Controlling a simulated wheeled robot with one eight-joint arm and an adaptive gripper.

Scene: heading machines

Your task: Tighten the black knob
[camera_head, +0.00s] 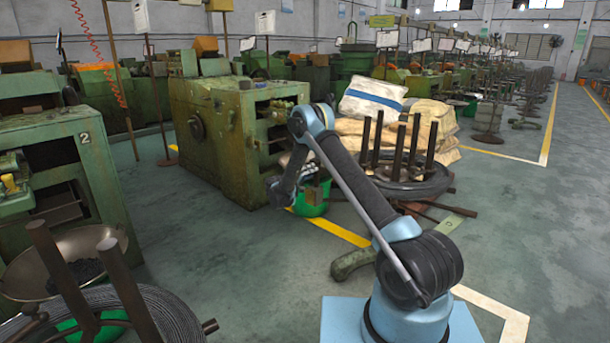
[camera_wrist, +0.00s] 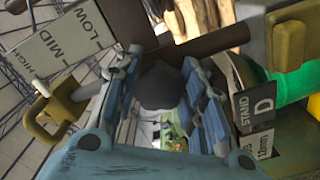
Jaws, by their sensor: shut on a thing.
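In the wrist view the black knob (camera_wrist: 160,84) is a dark, faceted piece between the two blue-grey fingers of my gripper (camera_wrist: 162,60). The fingers lie on either side of it, and my gripper is shut on it. The knob's base and mounting are mostly hidden. In the head view my gripper (camera_head: 272,188) is low beside the front of a green machine (camera_head: 232,135), and the knob cannot be made out there.
In the wrist view a plate marked LOW, MID, HIGH (camera_wrist: 62,42) and a yellow fitting (camera_wrist: 58,108) are at left; a STAND D sign (camera_wrist: 257,108) is at right. In the head view a stand with upright bars (camera_head: 405,180) and a green bucket (camera_head: 312,200) are close by.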

